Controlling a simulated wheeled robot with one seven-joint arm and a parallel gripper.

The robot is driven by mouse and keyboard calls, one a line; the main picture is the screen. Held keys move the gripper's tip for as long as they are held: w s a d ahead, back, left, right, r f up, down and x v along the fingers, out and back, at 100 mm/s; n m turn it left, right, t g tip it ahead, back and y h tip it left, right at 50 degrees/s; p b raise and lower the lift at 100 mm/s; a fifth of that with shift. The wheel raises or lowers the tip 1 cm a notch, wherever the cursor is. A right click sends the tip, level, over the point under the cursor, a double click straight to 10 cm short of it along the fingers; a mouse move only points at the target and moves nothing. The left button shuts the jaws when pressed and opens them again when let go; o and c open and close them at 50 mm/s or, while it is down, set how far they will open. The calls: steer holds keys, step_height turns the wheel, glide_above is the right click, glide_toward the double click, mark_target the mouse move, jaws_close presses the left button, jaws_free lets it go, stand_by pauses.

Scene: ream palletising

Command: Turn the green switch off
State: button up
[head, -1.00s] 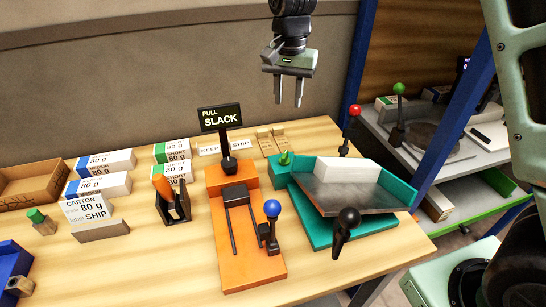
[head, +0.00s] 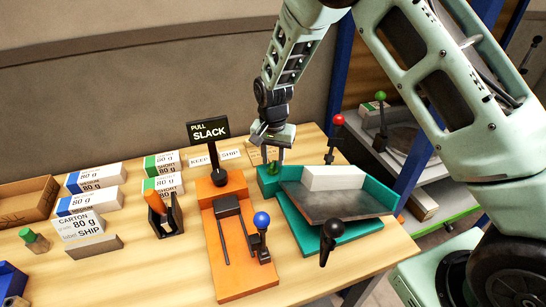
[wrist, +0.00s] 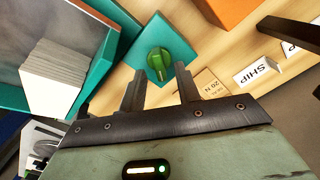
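The green switch (wrist: 158,62) is a round knob with a raised bar across it, mounted on a teal block (wrist: 158,38). In the wrist view the bar runs nearly up and down. In the head view the switch (head: 272,168) is partly hidden by my gripper. My gripper (head: 273,152) points down just above the switch. In the wrist view my gripper (wrist: 160,75) is open and empty, with one finger on each side of the knob's line. I cannot tell whether the fingertips touch it.
The teal scale-like stand with a metal tray (head: 335,203) and white ream (head: 334,177) is right beside the block. A red-knobbed lever (head: 338,120) stands behind it. The orange lever base (head: 236,245) and SLACK sign (head: 209,130) are to the left.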

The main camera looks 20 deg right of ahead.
steer(key=shift+f, duration=0.75)
jaws_close()
steer(key=shift+n, duration=0.4)
steer(key=shift+n+b, duration=0.55)
steer(key=shift+n, duration=0.45)
steer(key=n+b, duration=0.1)
steer(key=n, duration=0.3)
steer(key=shift+w+a+n, duration=0.1)
steer(key=shift+a+n, duration=0.05)
steer(key=shift+n, duration=0.15)
steer(key=n+b, duration=0.1)
steer(key=n, duration=0.5)
steer(key=shift+a, duration=0.15)
steer(key=shift+n, duration=0.4)
